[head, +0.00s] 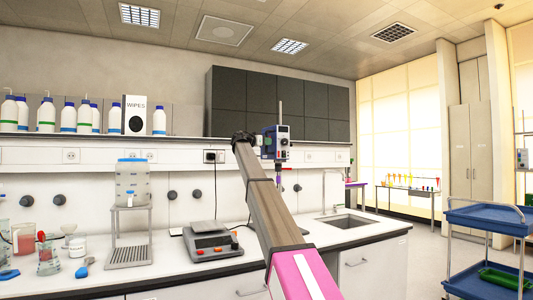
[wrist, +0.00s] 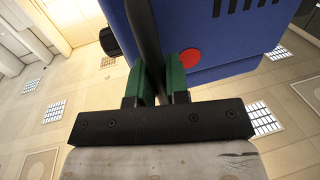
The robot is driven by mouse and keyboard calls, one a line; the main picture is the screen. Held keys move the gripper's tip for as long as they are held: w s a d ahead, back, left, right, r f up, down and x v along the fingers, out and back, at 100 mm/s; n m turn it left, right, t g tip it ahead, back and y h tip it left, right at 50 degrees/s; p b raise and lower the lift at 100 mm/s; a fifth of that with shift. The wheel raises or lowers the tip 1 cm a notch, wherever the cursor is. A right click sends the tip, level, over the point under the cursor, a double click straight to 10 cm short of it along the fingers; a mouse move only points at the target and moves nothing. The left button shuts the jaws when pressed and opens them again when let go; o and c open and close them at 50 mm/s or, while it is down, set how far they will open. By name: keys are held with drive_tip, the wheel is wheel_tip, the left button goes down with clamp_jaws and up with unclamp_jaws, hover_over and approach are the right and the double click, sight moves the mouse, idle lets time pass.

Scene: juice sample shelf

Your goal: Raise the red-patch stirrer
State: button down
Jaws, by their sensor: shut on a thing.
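The stirrer (head: 283,142) is a boxy unit with a dark front and a blue side, beside the end of my arm in the head view. A thin upright rod (head: 280,108) rises above it. In the wrist view its blue housing (wrist: 235,40) fills the upper right, with a round red patch (wrist: 190,58) near its lower left. My gripper (wrist: 161,75) has green fingers shut on a dark rod (wrist: 148,35) beside the housing. The fingers are hidden in the head view. I cannot tell how the rod joins the housing.
A balance (head: 212,241) and a clear tank on a stand (head: 131,183) stand on the bench (head: 330,239) below. A shelf with several bottles (head: 113,117) runs along the wall. A sink (head: 346,224) is to the right. A blue trolley (head: 487,218) stands far right.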

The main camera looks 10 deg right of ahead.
sight(266, 133)
drive_tip(key=shift+r, duration=2.1)
drive_tip(key=shift+w+r, duration=0.1)
drive_tip(key=shift+r, duration=0.05)
drive_tip(key=c, duration=1.1)
unclamp_jaws()
drive_tip(key=shift+s+a, duration=0.2)
drive_tip(key=v, duration=1)
drive_tip(key=shift+a, duration=0.15)
drive_tip(key=shift+s, duration=0.1)
